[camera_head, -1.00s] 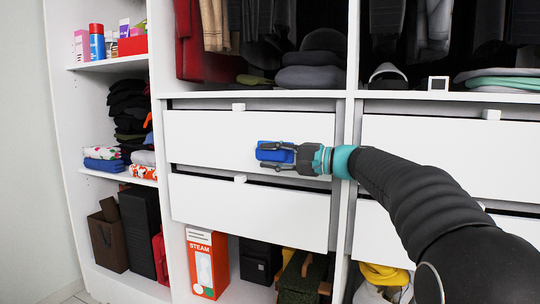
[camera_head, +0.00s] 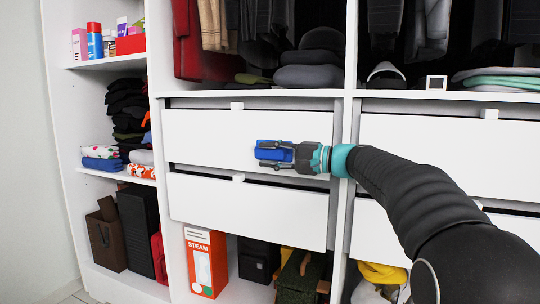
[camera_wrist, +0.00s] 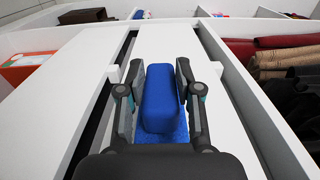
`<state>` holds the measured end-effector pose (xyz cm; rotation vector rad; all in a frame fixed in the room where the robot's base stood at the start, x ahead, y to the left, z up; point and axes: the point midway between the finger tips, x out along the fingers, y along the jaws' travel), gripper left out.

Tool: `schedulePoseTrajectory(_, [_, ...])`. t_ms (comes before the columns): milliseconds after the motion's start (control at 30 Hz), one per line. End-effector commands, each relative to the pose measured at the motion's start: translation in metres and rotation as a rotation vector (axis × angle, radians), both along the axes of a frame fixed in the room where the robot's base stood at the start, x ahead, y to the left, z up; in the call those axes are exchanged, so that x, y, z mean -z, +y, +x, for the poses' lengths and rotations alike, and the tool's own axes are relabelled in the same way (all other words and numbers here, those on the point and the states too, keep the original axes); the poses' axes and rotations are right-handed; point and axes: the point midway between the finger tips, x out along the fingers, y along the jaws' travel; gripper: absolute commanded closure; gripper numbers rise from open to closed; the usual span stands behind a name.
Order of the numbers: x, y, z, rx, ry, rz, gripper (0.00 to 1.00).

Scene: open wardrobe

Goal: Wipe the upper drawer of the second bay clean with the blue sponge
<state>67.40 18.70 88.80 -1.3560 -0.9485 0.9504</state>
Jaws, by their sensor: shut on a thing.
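The blue sponge (camera_head: 273,151) is held in my gripper (camera_head: 276,153) in front of the upper drawer (camera_head: 205,138) of the second bay. In the wrist view my gripper (camera_wrist: 163,95) has a finger on each side of the sponge (camera_wrist: 161,95), shut on it. The sponge lies at or very close to the white drawer front; I cannot tell for sure whether it touches. A blue patch shows just below the sponge in the wrist view. The drawer front looks plain white, and the part behind the gripper is hidden.
The lower drawer (camera_head: 245,209) sits just below. Small white handles (camera_head: 237,106) stand out from the drawer tops. A vertical divider (camera_head: 344,200) stands right of the drawers, behind my arm. An orange steam box (camera_head: 205,262) stands below. The drawer's left part is unobstructed.

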Motion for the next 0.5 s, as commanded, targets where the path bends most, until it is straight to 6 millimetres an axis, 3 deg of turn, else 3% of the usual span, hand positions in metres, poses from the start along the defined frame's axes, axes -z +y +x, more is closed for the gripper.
schedulePoseTrajectory(500, [-0.0008, -0.0018, 0.005, 0.0, -0.001, 0.0, 1.0])
